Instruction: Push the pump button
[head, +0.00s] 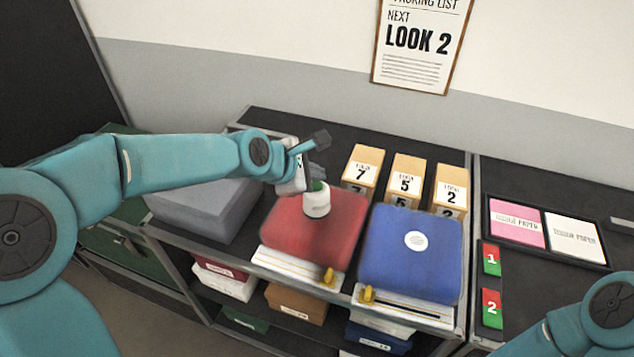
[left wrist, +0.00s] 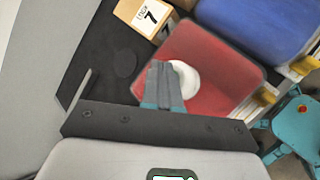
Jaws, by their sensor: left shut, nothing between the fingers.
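A short white round container (head: 317,205) with a green part (head: 317,187) on top stands on a red padded block (head: 283,232). I take it for the pump; the button itself cannot be made out clearly. My left gripper (head: 319,177) is shut and empty, its fingertips right at or just above the container's top. I cannot tell whether they touch it. In the left wrist view my shut fingers (left wrist: 165,68) overlap the white container (left wrist: 187,80) and hide part of it. Only a link of my right arm shows at the lower right; its gripper is out of view.
A blue padded block (head: 410,262) with a white round label is to the right. Tan boxes numbered 7 (head: 361,173), 5 (head: 404,187) and 2 (head: 450,199) stand behind. A grey box (head: 200,205) is at left. A paper tray (head: 545,257) lies at right.

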